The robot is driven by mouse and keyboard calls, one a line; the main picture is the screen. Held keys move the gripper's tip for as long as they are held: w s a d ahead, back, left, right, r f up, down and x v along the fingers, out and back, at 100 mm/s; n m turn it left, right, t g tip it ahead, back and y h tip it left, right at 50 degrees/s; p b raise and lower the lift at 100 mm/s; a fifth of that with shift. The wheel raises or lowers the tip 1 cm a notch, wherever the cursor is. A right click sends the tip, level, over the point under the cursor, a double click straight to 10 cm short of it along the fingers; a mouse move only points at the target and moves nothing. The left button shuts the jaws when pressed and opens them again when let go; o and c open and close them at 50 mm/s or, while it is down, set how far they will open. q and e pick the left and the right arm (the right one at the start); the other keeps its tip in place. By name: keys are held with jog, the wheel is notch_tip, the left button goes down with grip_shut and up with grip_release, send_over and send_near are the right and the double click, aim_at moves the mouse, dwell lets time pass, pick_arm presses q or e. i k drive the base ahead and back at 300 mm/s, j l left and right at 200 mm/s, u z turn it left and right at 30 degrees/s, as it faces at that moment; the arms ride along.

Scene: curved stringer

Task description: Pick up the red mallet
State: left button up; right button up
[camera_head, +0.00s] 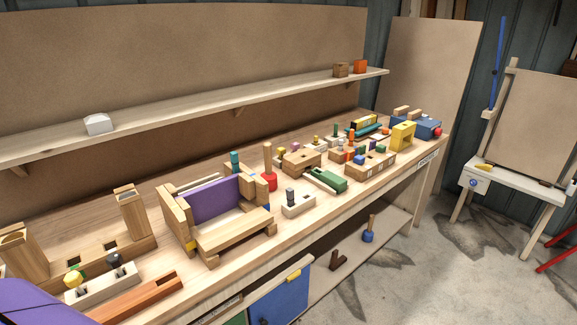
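The red mallet (270,181) stands upright on the workbench (225,282), head down. Its wooden handle points up. It is near the middle of the bench, just right of a wooden frame with a purple panel (213,199). Neither of my grippers shows in the head view, so I cannot see whether they are open or shut.
A pale block with grey pegs (298,204) and a green toy vehicle (327,180) lie right of the mallet. A teal-topped piece (235,162) stands close on its left. A long shelf (200,117) runs above the bench. A blue mallet (368,236) stands on the lower shelf.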

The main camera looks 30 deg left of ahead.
aim_at(269, 176)
jog(key=u, duration=1.25)
jog(key=l+u, duration=0.1)
jog(key=u, duration=0.3)
jog(key=i+l+u, duration=0.1)
jog(key=u, duration=0.3)
jog(key=l+u, duration=0.15)
jog(key=u, duration=0.3)
jog(key=l+u, duration=0.3)
jog(key=l, duration=0.25)
jog(key=k+l+u, duration=0.1)
jog(key=l+u, duration=0.25)
jog(key=l, duration=0.15)
